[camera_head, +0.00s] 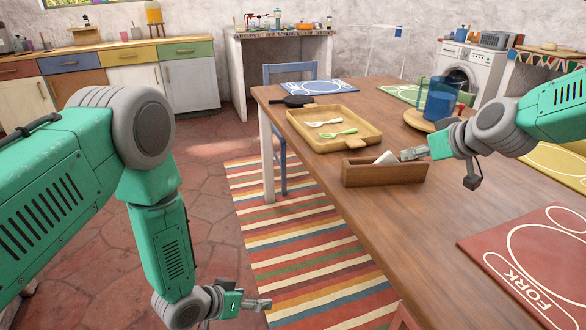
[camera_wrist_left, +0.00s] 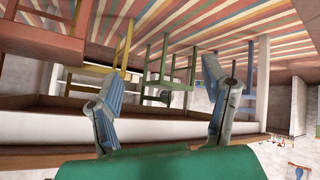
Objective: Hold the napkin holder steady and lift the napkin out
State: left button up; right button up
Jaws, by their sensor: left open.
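The napkin holder (camera_head: 384,175) is a low brown wooden box near the table's left edge in the head view. A white napkin (camera_head: 386,158) pokes up above its rim. My right gripper (camera_head: 410,154) is at the right end of the holder, with its fingertips close to the napkin; whether they grip it is too small to tell. My left gripper (camera_head: 262,305) hangs low beside the table, over the striped rug and well away from the holder. In the left wrist view its two fingers (camera_wrist_left: 165,105) are spread with nothing between them.
A wooden tray (camera_head: 365,130) with a white fork and a green utensil lies behind the holder. A blue cup (camera_head: 440,99) stands near my right arm. A red placemat (camera_head: 520,262) lies at the front right. The table (camera_head: 440,215) is bare in front of the holder.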

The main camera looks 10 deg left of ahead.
pick_arm(q)
jog(key=w+d+r+m+t+h, duration=0.25)
jog(key=w+r, duration=0.25)
jog(key=w, duration=0.4)
jog(key=m+g+h, duration=0.5)
jog(key=m+h, duration=0.5)
send_near(344, 165)
jog(key=shift+n+y, duration=0.25)
jog(key=x, duration=1)
jog(key=shift+w+d+r, duration=0.15)
jog(key=shift+d, duration=0.1)
jog(key=c, duration=1.5)
